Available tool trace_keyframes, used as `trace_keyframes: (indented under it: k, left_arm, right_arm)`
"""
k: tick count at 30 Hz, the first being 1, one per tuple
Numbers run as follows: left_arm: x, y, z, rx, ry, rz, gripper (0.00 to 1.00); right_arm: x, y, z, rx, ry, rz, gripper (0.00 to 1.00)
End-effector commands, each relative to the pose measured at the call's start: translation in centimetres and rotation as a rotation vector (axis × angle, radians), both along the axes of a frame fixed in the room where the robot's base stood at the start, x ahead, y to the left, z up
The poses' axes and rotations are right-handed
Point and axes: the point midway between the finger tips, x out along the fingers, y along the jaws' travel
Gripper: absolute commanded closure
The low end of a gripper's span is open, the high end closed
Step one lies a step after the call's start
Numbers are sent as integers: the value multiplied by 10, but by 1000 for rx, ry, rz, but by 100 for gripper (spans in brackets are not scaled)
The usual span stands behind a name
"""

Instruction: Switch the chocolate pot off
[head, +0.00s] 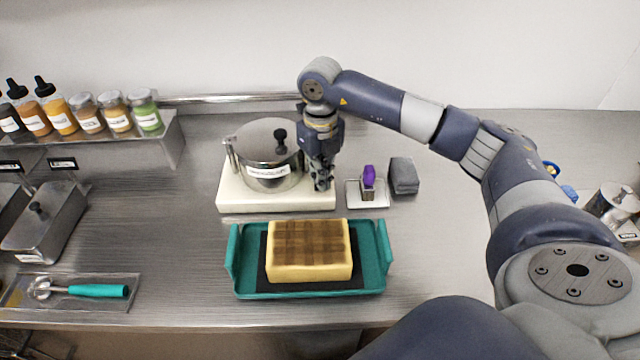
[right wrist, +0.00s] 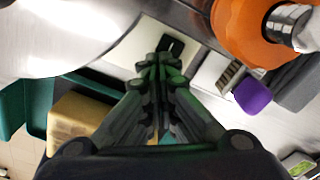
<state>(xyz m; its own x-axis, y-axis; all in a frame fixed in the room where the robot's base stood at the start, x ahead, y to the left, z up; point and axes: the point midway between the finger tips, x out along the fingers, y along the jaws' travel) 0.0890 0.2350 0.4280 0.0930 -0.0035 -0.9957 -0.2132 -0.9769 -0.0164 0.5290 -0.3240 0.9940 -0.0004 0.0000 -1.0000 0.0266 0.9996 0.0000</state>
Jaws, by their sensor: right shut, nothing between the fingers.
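The chocolate pot is a lidded steel pot (head: 270,160) with a black knob and a white label. It stands on a cream base (head: 275,203) in the middle of the counter. My right gripper (head: 321,184) points down over the right end of the base, just right of the pot. Its fingers are shut and hold nothing. In the right wrist view, the fingertips (right wrist: 160,62) lie just in front of a black switch (right wrist: 170,46) on the cream base (right wrist: 135,45). I cannot tell whether they touch it. The gripper hides the switch in the head view.
A teal tray (head: 239,270) with a waffle-topped yellow block (head: 310,262) is in front of the base. A purple-topped item (head: 369,176) on a white dish and a grey block (head: 404,176) stand to the right.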

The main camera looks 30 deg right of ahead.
Motion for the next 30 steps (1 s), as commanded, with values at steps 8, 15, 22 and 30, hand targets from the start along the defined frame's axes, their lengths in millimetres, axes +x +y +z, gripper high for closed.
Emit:
trace_keyframes:
  k: [8,15,22,30]
  left_arm:
    - [0,0,-4,0,1,0,60]
    - [0,0,-6,0,1,1,60]
    - [-1,0,-9,0,2,1,60]
    - [-1,0,-8,0,2,1,60]
  right_arm:
    - [0,0,-5,0,0,0,100]
    - [0,0,-9,0,0,0,100]
    - [0,0,-12,0,0,0,100]
    - [0,0,-12,0,2,0,100]
